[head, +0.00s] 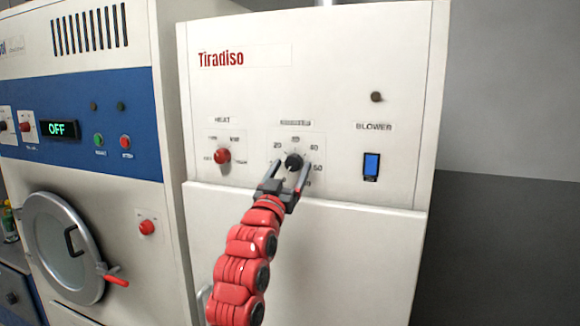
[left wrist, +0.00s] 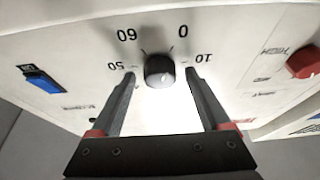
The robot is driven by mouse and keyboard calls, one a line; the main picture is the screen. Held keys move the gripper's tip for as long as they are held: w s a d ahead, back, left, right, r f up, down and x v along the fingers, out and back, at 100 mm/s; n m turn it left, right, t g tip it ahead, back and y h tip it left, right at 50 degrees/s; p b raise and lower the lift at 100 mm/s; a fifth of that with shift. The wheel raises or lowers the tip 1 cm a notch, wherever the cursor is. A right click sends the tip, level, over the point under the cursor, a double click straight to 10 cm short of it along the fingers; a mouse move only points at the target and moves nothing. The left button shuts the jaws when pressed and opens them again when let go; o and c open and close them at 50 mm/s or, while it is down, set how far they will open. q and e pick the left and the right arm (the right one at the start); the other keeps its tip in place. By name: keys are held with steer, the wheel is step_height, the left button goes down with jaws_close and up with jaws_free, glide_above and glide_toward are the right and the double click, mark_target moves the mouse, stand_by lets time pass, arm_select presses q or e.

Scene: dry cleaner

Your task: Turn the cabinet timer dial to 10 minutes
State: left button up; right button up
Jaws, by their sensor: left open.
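The timer dial (head: 293,161) is a dark round knob on the upper panel of the white Tiradiso cabinet (head: 320,95), ringed by minute numbers. My left gripper (head: 290,166) is open in front of it. In the left wrist view the dial (left wrist: 159,70) sits between the two spread fingers of my gripper (left wrist: 161,75), with a gap visible on each side. That view is upside down; 60, 0, 10 and 50 are readable. A pale mark shows on the knob's lower right there, but the exact setting is unclear. My right gripper is not in view.
A red heat knob (head: 222,156) is left of the dial and a blue blower switch (head: 371,166) is right of it. A ledge (head: 375,205) runs below the panel. A blue and white machine (head: 100,130) with a round door stands at the left.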

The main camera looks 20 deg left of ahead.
arm_select(q)
steer(key=shift+c, duration=0.3)
jaws_close()
steer(key=m+h+b, duration=0.1)
steer(key=m+b, duration=0.1)
steer(key=b, duration=0.2)
steer(key=m+h+b, duration=0.1)
steer(key=m+b, duration=0.2)
steer(key=b, duration=0.2)
steer(key=m+g+h+b, duration=0.1)
steer(key=m+h+b, duration=0.1)
steer(key=m+b, duration=0.1)
steer(key=shift+a+f+b, duration=0.2)
steer(key=shift+a+b, duration=0.1)
steer(key=shift+b, duration=0.35)
steer(key=m, duration=0.1)
steer(key=m+h+b, duration=0.1)
steer(key=m, duration=0.1)
steer(key=shift+a+r+g, duration=0.1)
steer(key=shift+r+g, duration=0.1)
steer(key=shift+g, duration=0.2)
steer(key=shift+r+m+g+h+b, duration=0.2)
steer(key=shift+m+g+h+b, duration=0.25)
steer(key=shift+m, duration=0.75)
steer(key=shift+m+h, duration=0.25)
steer(key=shift+m, duration=0.05)
steer(key=shift+o, duration=0.3)
jaws_free()
